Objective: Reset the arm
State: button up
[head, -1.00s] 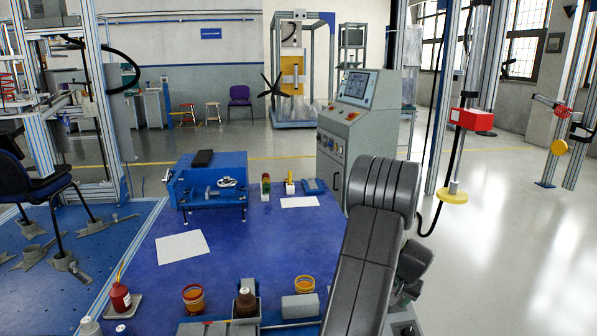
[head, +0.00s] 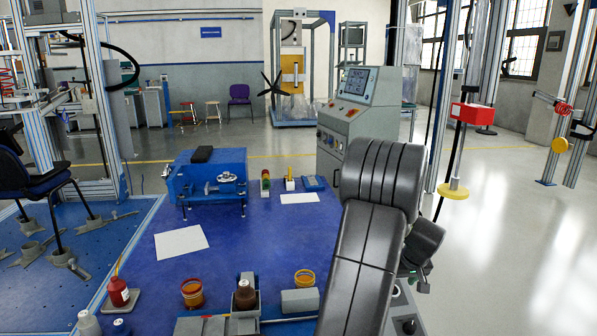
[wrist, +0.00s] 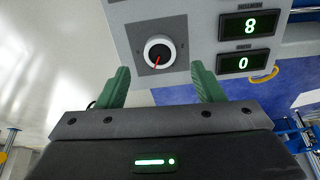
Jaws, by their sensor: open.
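My gripper (wrist: 160,88) shows in the wrist view with its two green fingers wide apart and nothing between them. Just beyond the fingertips is a grey panel with a round knob (wrist: 159,54), white-rimmed with a black centre and a red pointer. The knob lies roughly centred between the fingers and appears apart from them. In the head view my dark arm rises at the right of centre, and its gripper end is mostly hidden behind the arm.
Two green displays (wrist: 250,23) reading 8 and 0 sit beside the knob. A blue table (head: 235,245) carries a blue machine (head: 208,178), paper sheets, bottles and orange jars. A grey control cabinet (head: 345,125) stands behind my arm. Open floor (head: 500,250) lies at the right.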

jog(key=v, duration=0.2)
jog(key=shift+s+r, duration=0.15)
jog(key=shift+r, duration=0.15)
